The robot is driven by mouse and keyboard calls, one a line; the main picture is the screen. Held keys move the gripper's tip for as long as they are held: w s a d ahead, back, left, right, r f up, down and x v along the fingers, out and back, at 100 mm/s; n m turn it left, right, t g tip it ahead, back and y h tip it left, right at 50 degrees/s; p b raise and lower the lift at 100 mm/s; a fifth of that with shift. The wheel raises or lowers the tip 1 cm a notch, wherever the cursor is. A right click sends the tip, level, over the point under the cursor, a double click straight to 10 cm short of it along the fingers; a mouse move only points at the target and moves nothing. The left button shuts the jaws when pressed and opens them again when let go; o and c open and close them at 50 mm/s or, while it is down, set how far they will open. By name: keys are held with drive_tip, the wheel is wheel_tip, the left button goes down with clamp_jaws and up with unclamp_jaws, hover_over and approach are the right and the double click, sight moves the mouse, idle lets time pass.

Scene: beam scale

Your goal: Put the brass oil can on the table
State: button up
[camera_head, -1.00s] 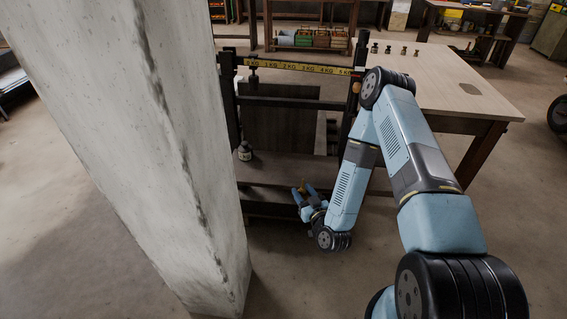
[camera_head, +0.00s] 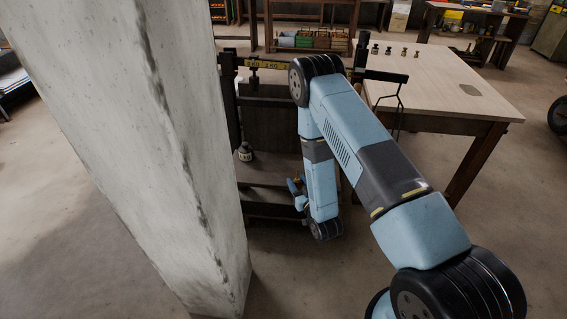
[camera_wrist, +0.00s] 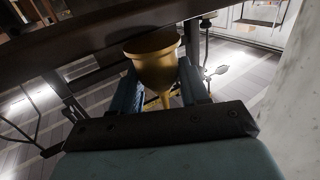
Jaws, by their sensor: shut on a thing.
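The brass oil can (camera_wrist: 152,62) is between the two blue fingers of my gripper (camera_wrist: 158,85) in the wrist view. Its wide, rounded body and thin spout show there. In the head view, my gripper (camera_head: 297,186) is low in front of the beam scale's dark platform (camera_head: 270,172), and only a small brass bit of the can (camera_head: 296,180) shows. My gripper is shut on the can. I cannot tell whether the can touches the scale. The wooden table (camera_head: 440,85) stands to the right, behind my arm.
A dark bottle-like weight (camera_head: 245,152) is on the scale's left. A black hanger (camera_head: 392,95) overlaps the table's left edge. A concrete pillar (camera_head: 150,150) fills the left. Most of the tabletop is clear.

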drive_tip(key=x, duration=1.2)
drive_tip(key=shift+w+a, duration=0.25)
drive_tip(key=shift+w, duration=0.05)
drive_tip(key=shift+f, duration=0.15)
drive_tip(key=o, duration=1.1)
drive_tip(key=shift+c, duration=0.2)
drive_tip(key=v, duration=1.2)
